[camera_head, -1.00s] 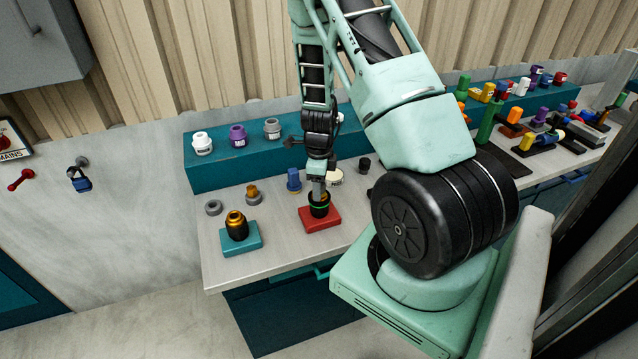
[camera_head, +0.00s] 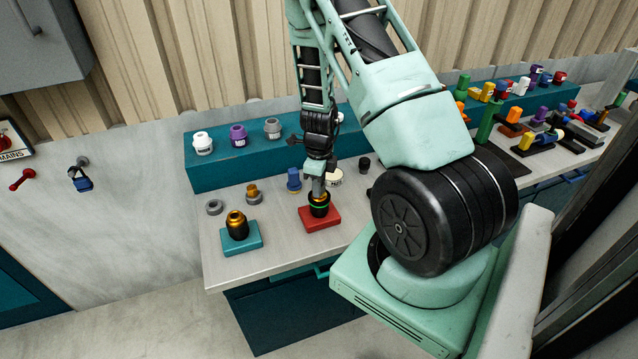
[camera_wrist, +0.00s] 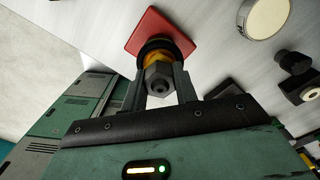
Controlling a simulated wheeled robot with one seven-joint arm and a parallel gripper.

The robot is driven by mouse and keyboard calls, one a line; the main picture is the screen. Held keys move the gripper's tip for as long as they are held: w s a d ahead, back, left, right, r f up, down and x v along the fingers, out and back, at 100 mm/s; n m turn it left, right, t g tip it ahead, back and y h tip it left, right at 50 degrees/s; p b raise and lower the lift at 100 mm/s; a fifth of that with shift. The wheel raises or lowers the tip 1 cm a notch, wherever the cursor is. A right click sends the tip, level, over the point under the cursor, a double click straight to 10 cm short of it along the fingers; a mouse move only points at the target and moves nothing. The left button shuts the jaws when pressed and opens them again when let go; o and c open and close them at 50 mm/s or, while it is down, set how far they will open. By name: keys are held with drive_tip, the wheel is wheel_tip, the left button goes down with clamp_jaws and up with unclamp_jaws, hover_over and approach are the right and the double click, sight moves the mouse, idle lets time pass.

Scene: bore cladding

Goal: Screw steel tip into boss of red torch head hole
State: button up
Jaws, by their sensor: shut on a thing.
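The red torch head has a square red base (camera_head: 333,222) on the bench, with a black body (camera_head: 319,211) and a gold boss on top. My gripper (camera_head: 318,192) is directly above it, pointing down. In the wrist view the red base (camera_wrist: 150,28) lies behind the boss (camera_wrist: 172,50). The steel tip (camera_wrist: 159,77), a grey hex piece with a hole in its end, sits between my two fingers in line with the boss. My gripper (camera_wrist: 161,88) is shut on the tip. The fingers hide how far the tip is seated in the boss.
A second torch head stands on a teal base (camera_head: 241,246) to the left. A grey ring (camera_head: 214,207), a gold-topped piece (camera_head: 252,192) and a blue piece (camera_head: 294,180) stand behind. A teal shelf (camera_head: 215,178) carries white, purple and grey caps. The bench front is clear.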

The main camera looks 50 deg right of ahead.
drive_tip(key=shift+m+p, duration=0.35)
drive_tip(key=shift+m, duration=0.45)
